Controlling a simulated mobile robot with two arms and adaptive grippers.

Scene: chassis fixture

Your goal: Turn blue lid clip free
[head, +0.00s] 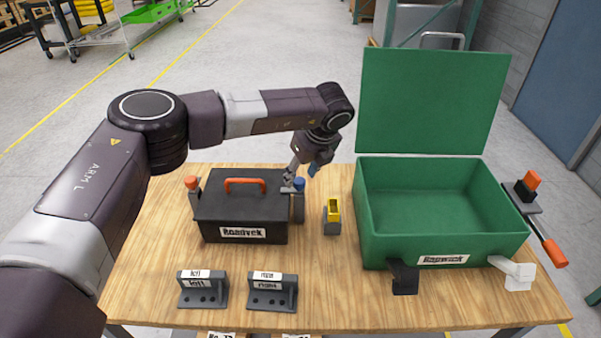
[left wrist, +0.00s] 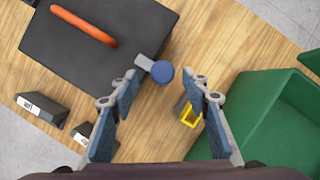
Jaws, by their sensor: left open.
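The blue lid clip (head: 299,184) sits at the right side of the black box (head: 241,208), whose lid is down and carries an orange handle (head: 245,183). In the left wrist view the clip shows as a round blue knob (left wrist: 162,72) with a grey tab reaching to the lid edge. My left gripper (head: 303,172) is above the clip at the box's right side. In the left wrist view its fingers (left wrist: 168,100) are spread, with the blue knob between and beyond them, apparently untouched. An orange-topped clip (head: 192,184) stands at the box's left side. My right gripper is not seen.
A green case (head: 440,250) stands open on the right. A yellow-and-grey block (head: 332,215) stands between it and the black box. Two labelled grey brackets (head: 203,290) (head: 272,293) stand in front. An orange-handled tool (head: 543,225) is at the far right.

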